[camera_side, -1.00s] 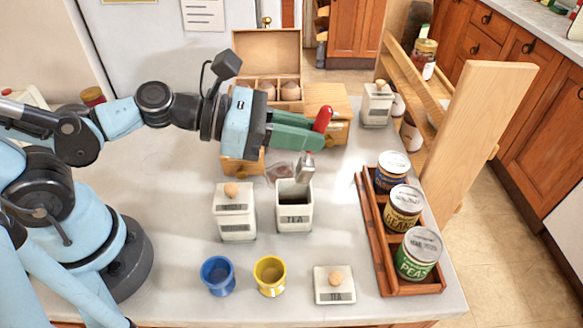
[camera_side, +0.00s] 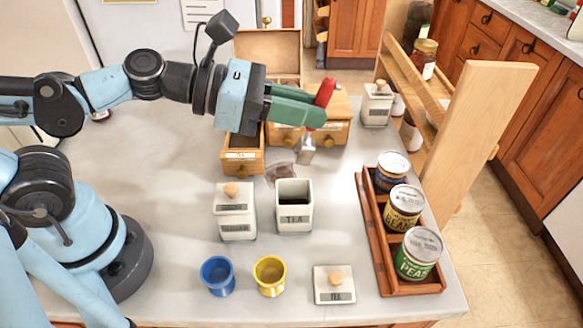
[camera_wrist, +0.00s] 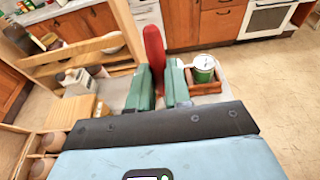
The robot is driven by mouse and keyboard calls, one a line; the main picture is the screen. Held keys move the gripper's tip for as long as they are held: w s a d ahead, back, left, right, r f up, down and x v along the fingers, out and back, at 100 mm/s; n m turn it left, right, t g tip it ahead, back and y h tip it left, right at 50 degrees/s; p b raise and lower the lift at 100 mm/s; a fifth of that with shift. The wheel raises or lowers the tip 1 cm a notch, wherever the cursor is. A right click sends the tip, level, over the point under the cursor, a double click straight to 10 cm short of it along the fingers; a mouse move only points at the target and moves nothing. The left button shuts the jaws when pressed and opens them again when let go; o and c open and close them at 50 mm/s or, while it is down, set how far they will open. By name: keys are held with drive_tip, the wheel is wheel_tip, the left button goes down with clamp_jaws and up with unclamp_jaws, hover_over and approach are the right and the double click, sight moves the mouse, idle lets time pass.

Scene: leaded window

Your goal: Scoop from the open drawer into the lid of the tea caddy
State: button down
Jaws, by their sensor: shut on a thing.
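My gripper (camera_side: 322,110) is shut on the red handle of a scoop (camera_side: 306,152), whose metal end points down. The red handle also shows between the green fingers in the wrist view (camera_wrist: 154,50). The scoop hangs behind and a little right of the open tea caddy (camera_side: 294,207), which has dark contents low inside. The tea caddy's lid (camera_side: 334,285) lies knob up on the counter in front, right of the yellow cup. The open drawer (camera_side: 242,155) sticks out of the wooden chest (camera_side: 318,124), left of the scoop. Its inside is mostly hidden by my gripper.
A lidded canister (camera_side: 234,212) stands left of the caddy. A blue cup (camera_side: 217,276) and a yellow cup (camera_side: 270,275) stand in front. A wooden rack of tins (camera_side: 364,215) is at right, beside a wooden shelf (camera_side: 483,140). The left counter is clear.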

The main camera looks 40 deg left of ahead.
drive_tip(key=shift+w+a, duration=0.2)
drive_tip(key=shift+w, duration=0.15)
drive_tip(key=w+a+f+g+y, duration=0.3)
drive_tip(key=w+a, duration=0.1)
drive_tip(key=a, duration=0.4)
drive_tip(key=w+a+f+g+y, duration=0.3)
drive_tip(key=w+a+g+y, duration=0.1)
drive_tip(key=a, duration=0.4)
drive_tip(key=shift+s+a+f+t+h, duration=0.3)
drive_tip(key=shift+f+t+h, duration=0.35)
drive_tip(key=shift+f, duration=0.65)
drive_tip(key=shift+s+a+f+t+h, duration=0.3)
drive_tip(key=shift+f+t+h, duration=0.4)
drive_tip(key=shift+f, duration=0.55)
drive_tip(key=shift+s+a+f+t+h, duration=0.15)
drive_tip(key=shift+s+f+t+h, duration=0.4)
drive_tip(key=shift+f, duration=0.75)
drive_tip(key=shift+w+f, duration=0.1)
drive_tip(key=shift+s+a, duration=0.55)
drive_tip(key=shift+a, duration=0.05)
drive_tip(key=w+d+r+g+y, duration=0.3)
drive_tip(key=r+g+y, duration=0.3)
drive_tip(key=shift+w+d+r, duration=0.25)
